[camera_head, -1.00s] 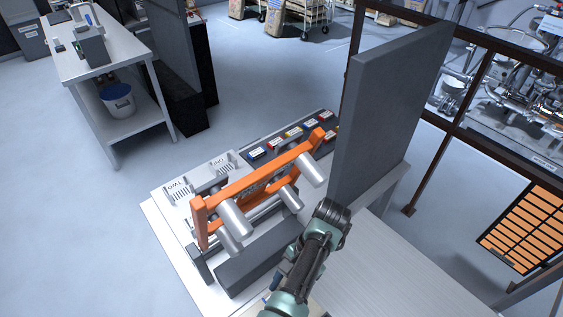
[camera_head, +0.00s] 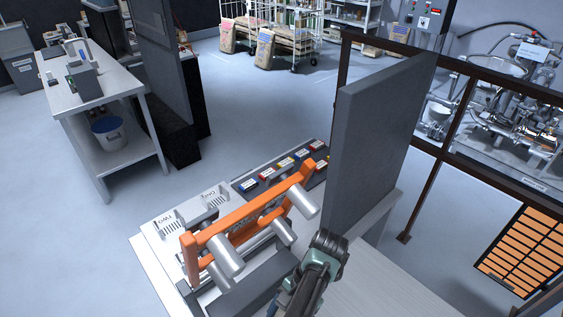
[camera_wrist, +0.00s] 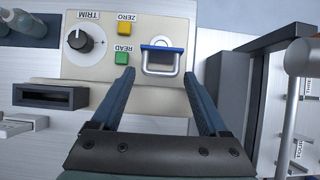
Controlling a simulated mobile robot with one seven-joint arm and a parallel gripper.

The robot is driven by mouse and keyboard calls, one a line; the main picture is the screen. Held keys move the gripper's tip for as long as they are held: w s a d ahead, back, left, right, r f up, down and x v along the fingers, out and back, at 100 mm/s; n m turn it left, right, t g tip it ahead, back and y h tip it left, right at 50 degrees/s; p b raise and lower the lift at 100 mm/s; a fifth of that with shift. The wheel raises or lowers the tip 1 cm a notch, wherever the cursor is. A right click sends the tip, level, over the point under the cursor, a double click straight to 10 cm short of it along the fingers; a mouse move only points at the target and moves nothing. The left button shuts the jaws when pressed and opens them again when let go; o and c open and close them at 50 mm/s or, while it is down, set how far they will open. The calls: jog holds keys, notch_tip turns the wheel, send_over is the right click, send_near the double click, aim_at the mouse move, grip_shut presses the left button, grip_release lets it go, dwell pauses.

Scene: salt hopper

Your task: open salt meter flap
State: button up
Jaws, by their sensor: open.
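In the wrist view, a beige salt meter panel (camera_wrist: 104,58) appears with its lettering upside down. The flap (camera_wrist: 162,46) is a small pale window piece with a blue top edge and a light metal surround, at the upper middle of the panel. It looks shut. My gripper (camera_wrist: 158,74) is open and empty. Its two dark blue fingers reach towards the flap, one tip to each side of its lower end. Whether the fingers touch the panel, I cannot tell. In the head view the fingers and the meter are hidden; only my arm shows.
Beside the flap are a yellow ZERO button (camera_wrist: 125,28), a green READ button (camera_wrist: 122,58) and a black TRIM knob (camera_wrist: 80,41). A dark upright panel (camera_head: 375,140) stands right of an orange-framed rack (camera_head: 245,215) on the bench. A dark block (camera_wrist: 228,90) stands right of the meter.

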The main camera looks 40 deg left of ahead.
jog(key=p+v, duration=0.4)
jog(key=v, duration=0.8)
jog(key=shift+w+r+p, duration=0.15)
jog(key=shift+r+p, duration=0.15)
jog(key=shift+r, duration=0.05)
jog(key=shift+d, duration=0.1)
